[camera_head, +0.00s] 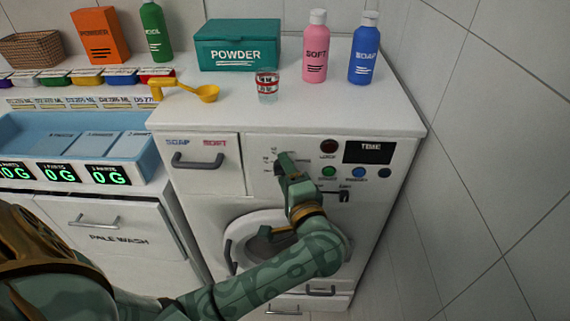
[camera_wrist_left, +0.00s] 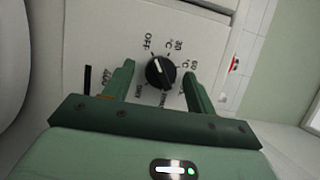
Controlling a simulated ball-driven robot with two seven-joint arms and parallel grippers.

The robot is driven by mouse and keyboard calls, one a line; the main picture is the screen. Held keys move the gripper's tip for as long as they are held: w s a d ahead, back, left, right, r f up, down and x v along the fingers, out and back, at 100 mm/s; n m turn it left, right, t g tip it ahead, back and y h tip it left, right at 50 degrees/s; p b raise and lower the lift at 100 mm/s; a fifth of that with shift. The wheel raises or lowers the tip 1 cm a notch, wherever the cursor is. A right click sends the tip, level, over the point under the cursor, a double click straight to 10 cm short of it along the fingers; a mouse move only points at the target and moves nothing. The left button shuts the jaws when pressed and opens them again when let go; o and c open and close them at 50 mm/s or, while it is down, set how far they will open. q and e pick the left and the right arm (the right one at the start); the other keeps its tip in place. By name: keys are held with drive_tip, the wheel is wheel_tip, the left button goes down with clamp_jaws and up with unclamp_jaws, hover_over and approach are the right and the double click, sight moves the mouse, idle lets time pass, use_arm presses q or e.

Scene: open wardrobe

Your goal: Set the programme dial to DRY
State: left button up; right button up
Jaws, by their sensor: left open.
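The programme dial (camera_wrist_left: 160,72), a round black knob, sits on the white machine front in the left wrist view. Labels around it include OFF, 30 °C, 60 °C and DRY; DRY is at its lower left in that view. A white mark on the knob seems to lie on the OFF side, but it is small. My left gripper (camera_wrist_left: 159,76) is open, its fingers on either side of the dial; I cannot tell whether they touch it. In the head view my left gripper (camera_head: 286,165) covers the dial. My right gripper is not in view.
The washing machine (camera_head: 382,210) has a TIME display (camera_head: 367,152), coloured buttons and a SOAP/SOFT drawer (camera_head: 200,165). On its top stand a POWDER box (camera_head: 238,45), a pink SOFT bottle (camera_head: 315,50), a blue SOAP bottle (camera_head: 364,52), a cup (camera_head: 267,86) and a yellow scoop (camera_head: 206,93).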

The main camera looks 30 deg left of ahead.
use_arm(q)
drive_tip(key=c, duration=1)
